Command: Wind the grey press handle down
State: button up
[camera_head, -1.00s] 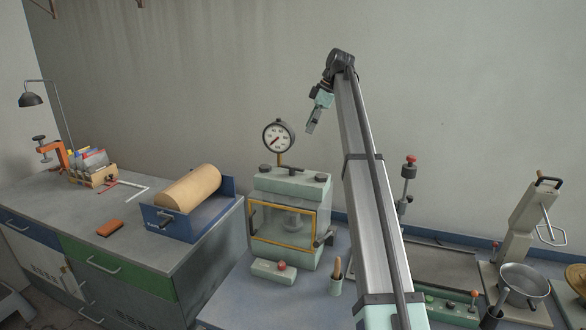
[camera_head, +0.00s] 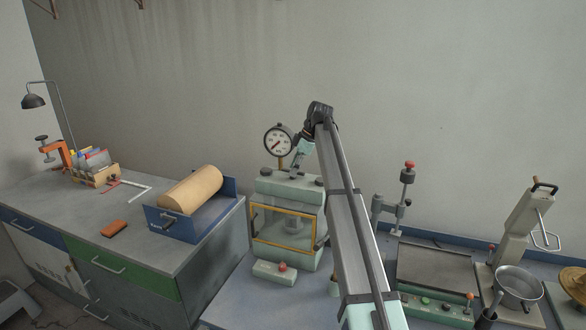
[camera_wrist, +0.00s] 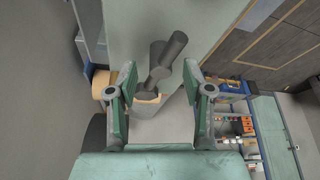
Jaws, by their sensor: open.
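The press (camera_head: 288,188) is a pale green box with a yellow-framed window, on the bench left of my arm. A round dial gauge (camera_head: 278,141) stands above it. My gripper (camera_head: 296,172) is open, close above the press top. In the wrist view a dark grey handle (camera_wrist: 168,58), a short cylinder on a stubby arm, lies between the spread fingers of my gripper (camera_wrist: 161,82). I cannot tell if a finger touches it. In the head view my gripper covers this part, and I cannot make the handle out there.
A small pale green box with a red knob (camera_head: 282,266) sits before the press. A blue tray (camera_head: 170,224) with a tan roll (camera_head: 190,189) stands on the left cabinet. A stand with a red knob (camera_head: 409,166) and a steel pan (camera_head: 519,284) are to the right.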

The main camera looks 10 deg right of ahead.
jog(key=shift+x, duration=0.8)
grip_shut()
jog(key=shift+m+t+b, duration=0.6)
jog(key=shift+m, duration=1)
jog(key=shift+r+m+t+h+b, duration=0.1)
jog(key=shift+m+t+h+b, duration=0.25)
jog(key=shift+m, duration=0.7)
jog(key=shift+m+t+h+b, duration=0.3)
jog(key=shift+m+t+h, duration=0.05)
jog(key=shift+m, duration=0.7)
jog(key=shift+w+m+t+h+b, duration=0.15)
jog(key=shift+m+h, duration=0.3)
jog(key=shift+m, duration=0.65)
jog(key=shift+s+m+t+h+b, duration=0.15)
jog(key=shift+m+h, duration=0.25)
jog(key=shift+m, duration=0.7)
jog(key=shift+w+m+t+h+b, duration=0.15)
jog(key=shift+m+h, duration=0.3)
jog(key=shift+m, duration=0.65)
grip_release()
